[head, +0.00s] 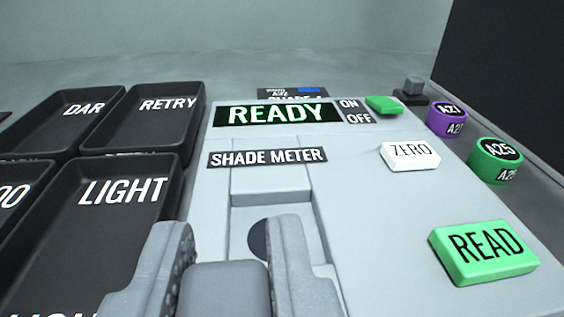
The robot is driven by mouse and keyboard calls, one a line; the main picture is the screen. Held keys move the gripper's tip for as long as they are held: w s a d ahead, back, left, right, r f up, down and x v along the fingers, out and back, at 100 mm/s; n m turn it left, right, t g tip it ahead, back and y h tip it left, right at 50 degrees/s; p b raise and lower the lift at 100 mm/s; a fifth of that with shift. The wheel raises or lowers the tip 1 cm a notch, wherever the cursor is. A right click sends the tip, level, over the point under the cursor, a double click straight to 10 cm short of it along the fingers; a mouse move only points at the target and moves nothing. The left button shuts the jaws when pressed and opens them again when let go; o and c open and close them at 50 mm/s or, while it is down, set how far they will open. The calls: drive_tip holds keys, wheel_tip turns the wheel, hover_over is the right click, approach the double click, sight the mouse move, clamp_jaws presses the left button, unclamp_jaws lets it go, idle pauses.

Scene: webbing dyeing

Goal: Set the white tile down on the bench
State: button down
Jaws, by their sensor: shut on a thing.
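My gripper (228,240) is at the bottom of the head view, with its two grey fingers closed on a smooth grey block (226,290) between them. I take this block to be the grip of the white tile; no white face shows, so the tile itself is hidden. The gripper is over the front of the shade meter (350,220), by its recess with a dark round port (257,240), partly covered by the right finger. The grey bench (400,68) shows behind the meter.
Black trays stand at the left, including RETRY (160,130) and LIGHT (110,225). The meter carries a READY display (278,114), a white ZERO button (410,154) and a green READ button (484,252). Purple (447,119) and green (495,160) round containers stand at the right.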

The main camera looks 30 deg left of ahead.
drive_tip(key=w, duration=0.2)
drive_tip(key=w+a, duration=0.1)
drive_tip(key=w, duration=0.1)
drive_tip(key=w+a, duration=0.1)
drive_tip(key=w, duration=0.1)
drive_tip(key=shift+w+a+f+b, duration=0.15)
drive_tip(key=shift+w+f+b, duration=0.1)
drive_tip(key=shift+w+b, duration=0.05)
drive_tip(key=f, duration=0.1)
drive_tip(key=w+f, duration=0.1)
drive_tip(key=shift+a+f, duration=0.15)
drive_tip(key=shift+f, duration=0.45)
drive_tip(key=shift+f, duration=0.2)
drive_tip(key=c, duration=1.3)
unclamp_jaws()
drive_tip(key=shift+o, duration=0.2)
drive_tip(key=shift+b, duration=0.35)
drive_tip(key=shift+s, duration=0.1)
